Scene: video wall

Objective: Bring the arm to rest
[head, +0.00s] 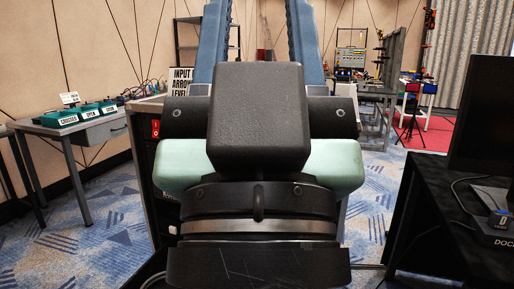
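My arm (258,190) fills the middle of the head view, close in front of the camera. I see a black block on top, a pale green section behind it, and dark round links below. My gripper and its fingertips do not show, so I cannot see whether it is open or holds anything. The arm hides much of what stands straight ahead.
A grey table (83,130) with several green boxes stands at left. A black desk (440,222) with a dark monitor (485,115) stands close at right. Beyond are a workbench with equipment and a red mat (432,137). Patterned blue carpet (82,235) is clear at left.

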